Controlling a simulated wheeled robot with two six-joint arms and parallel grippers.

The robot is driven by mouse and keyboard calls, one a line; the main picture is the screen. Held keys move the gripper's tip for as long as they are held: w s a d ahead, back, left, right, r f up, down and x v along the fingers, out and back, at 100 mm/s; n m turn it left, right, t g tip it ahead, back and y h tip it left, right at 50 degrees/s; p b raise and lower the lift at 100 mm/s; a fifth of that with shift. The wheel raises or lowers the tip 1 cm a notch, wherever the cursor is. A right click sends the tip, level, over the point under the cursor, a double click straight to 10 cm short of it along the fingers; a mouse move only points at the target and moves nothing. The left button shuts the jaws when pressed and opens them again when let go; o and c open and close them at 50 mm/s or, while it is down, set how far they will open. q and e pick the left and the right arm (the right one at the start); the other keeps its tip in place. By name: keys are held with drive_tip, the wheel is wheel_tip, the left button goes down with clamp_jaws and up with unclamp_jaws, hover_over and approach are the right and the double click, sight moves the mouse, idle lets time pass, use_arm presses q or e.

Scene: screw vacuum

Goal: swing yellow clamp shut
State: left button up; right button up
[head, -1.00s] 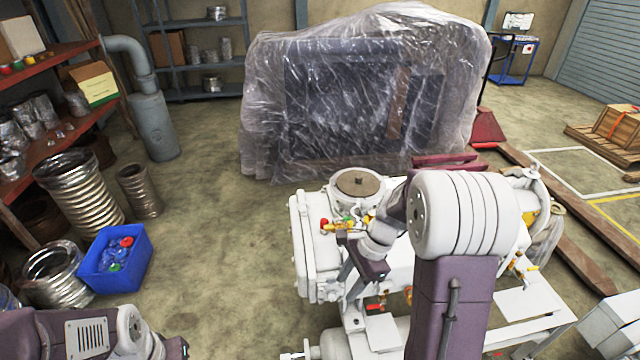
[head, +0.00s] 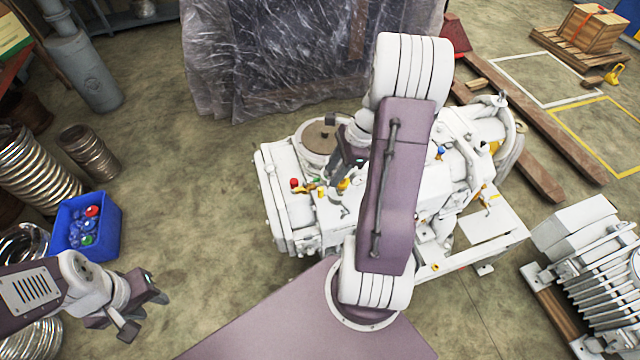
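The white vacuum machine (head: 385,190) stands on the floor at the centre of the head view. Small yellow parts show on its top left, among them a yellow piece (head: 343,184) and a yellow handle (head: 308,189); I cannot tell which is the clamp or how far it is swung. My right gripper (head: 336,150) is over the machine's left part, beside the round flange (head: 318,140) and just above the yellow piece. Its fingers are partly hidden and contact is unclear. My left gripper (head: 146,313) is open and empty at the lower left, away from the machine.
A blue bin (head: 68,232) with coloured caps and several metal hoses (head: 90,153) stand at the left. A plastic-wrapped crate (head: 270,60) is behind the machine. A white finned unit (head: 590,255) is at the right. The floor left of the machine is clear.

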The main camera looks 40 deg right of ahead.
sight(321, 188)
drive_tip(key=x, duration=0.9)
drive_tip(key=shift+w+d+f, duration=0.1)
drive_tip(key=shift+w+f, duration=0.15)
drive_tip(key=shift+w, duration=0.05)
clamp_jaws()
drive_tip(key=shift+w+p, duration=0.1)
drive_tip(key=shift+p, duration=0.2)
idle(0.6)
